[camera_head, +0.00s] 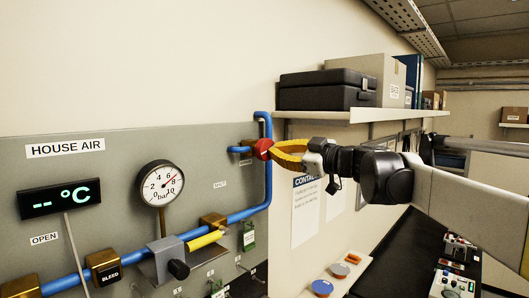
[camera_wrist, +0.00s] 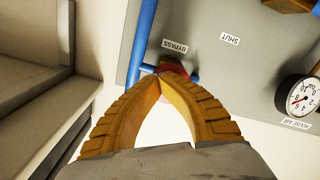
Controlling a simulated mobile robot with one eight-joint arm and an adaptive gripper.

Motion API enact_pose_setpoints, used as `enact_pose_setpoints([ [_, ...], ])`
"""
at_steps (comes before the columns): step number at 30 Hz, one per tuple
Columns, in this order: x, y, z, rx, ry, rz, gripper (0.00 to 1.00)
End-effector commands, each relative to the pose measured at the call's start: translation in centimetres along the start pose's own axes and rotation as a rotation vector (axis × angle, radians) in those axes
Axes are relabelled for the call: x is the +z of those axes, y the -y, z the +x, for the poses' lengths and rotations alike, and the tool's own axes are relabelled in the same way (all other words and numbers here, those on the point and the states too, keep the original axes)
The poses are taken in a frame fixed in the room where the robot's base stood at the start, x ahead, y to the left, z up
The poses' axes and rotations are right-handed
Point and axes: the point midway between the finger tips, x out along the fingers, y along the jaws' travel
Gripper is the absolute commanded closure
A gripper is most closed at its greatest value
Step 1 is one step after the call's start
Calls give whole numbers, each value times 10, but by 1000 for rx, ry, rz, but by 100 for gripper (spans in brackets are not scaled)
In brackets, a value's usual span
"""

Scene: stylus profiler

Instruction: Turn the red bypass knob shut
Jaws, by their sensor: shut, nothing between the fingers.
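The red bypass knob (camera_head: 262,149) sits on a short blue pipe branch at the right edge of the grey panel. In the wrist view the red knob (camera_wrist: 176,69) shows only in part, behind my fingertips, beside the BYPASS label. My gripper (camera_head: 276,151) has yellow fingers and reaches in from the right, its tips at the knob. In the wrist view my gripper (camera_wrist: 164,76) has its two fingertips together, with nothing held between them. The tips overlap the knob in both views; I cannot tell whether they touch it. The knob's exact turn angle is hidden.
The grey panel (camera_head: 120,215) carries a pressure gauge (camera_head: 160,184), a dark display (camera_head: 59,198) and blue pipe (camera_head: 240,215). A shelf (camera_head: 345,116) with a black case (camera_head: 327,88) is above my gripper. Open space lies between wall and arm.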

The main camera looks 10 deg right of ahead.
Motion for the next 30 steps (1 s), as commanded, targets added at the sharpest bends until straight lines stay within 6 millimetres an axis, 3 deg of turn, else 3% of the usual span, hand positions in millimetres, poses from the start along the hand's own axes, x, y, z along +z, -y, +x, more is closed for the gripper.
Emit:
enact_pose_setpoints([
  [5, -3, -2, 0, 0, 0, -191, 100],
  [15, -4, -2, 0, 0, 0, -237, 100],
  [24, -10, -4, 0, 0, -1, -607, 100],
  [30, -10, -4, 0, 0, -1, -630, 100],
])
